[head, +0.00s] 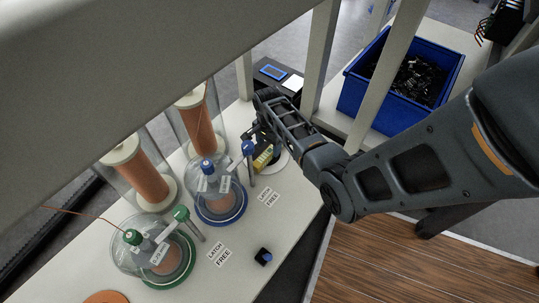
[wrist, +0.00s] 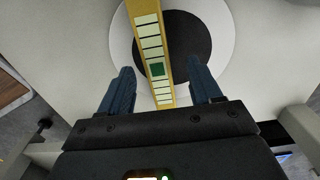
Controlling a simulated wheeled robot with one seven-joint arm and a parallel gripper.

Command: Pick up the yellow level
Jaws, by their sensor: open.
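The yellow level (wrist: 151,50) runs lengthwise between my two open fingers in the wrist view, with pale segments and one green square on its face. It lies over a round black and white disc (wrist: 197,45). My gripper (wrist: 160,85) is open, with one finger on each side of the level and a gap visible on both sides. In the head view the level (head: 263,158) shows partly on the white table, mostly hidden by my gripper (head: 262,138). I cannot tell how far the fingers are above the table.
Left of the level stand a blue-based glass dome (head: 209,179), a green-based dome (head: 146,260) and copper spools (head: 140,172). A small dark block (head: 263,257) sits near the table edge. A blue bin (head: 360,88) stands at the back right. Pale posts rise close to my arm.

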